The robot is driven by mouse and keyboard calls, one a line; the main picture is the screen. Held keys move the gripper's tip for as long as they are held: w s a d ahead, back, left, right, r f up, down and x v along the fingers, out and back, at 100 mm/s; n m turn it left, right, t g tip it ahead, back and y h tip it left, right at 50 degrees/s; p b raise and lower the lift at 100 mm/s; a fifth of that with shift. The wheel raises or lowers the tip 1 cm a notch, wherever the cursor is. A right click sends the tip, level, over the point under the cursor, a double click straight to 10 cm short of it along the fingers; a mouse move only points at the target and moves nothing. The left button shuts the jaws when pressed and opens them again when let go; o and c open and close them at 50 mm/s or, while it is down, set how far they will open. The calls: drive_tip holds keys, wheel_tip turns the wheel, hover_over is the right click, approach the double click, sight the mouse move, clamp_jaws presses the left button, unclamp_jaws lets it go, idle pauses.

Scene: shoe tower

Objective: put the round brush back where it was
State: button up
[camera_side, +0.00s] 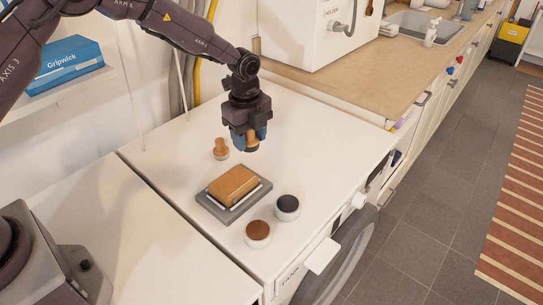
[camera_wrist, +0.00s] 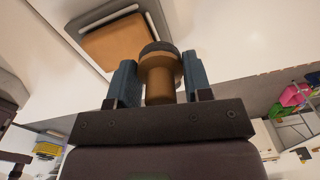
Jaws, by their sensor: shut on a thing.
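My gripper (camera_side: 249,134) points down over the white appliance top and is shut on a round brush (camera_wrist: 160,84). The brush has a wooden knob and body with a dark bristle end. In the side view its lower end (camera_side: 252,146) shows below the blue fingers; the handle is mostly hidden. Whether it touches the surface is hard to tell. A second wooden-knobbed brush (camera_side: 221,147), with a paler base, stands just left of my gripper.
A grey tray (camera_side: 208,204) holding a tan block (camera_side: 233,184) lies in front. A brown-topped tin (camera_side: 258,233) and a black-topped tin (camera_side: 287,207) stand near the front edge. The white surface (camera_side: 335,150) right of my gripper is clear.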

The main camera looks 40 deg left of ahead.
hover_over(272, 165)
drive_tip(key=f, duration=0.6)
drive_tip(key=shift+s, duration=0.4)
drive_tip(key=shift+w+f, duration=0.4)
drive_tip(key=shift+f, duration=1.6)
drive_tip(key=shift+f, duration=0.1)
drive_tip(key=o, duration=0.9)
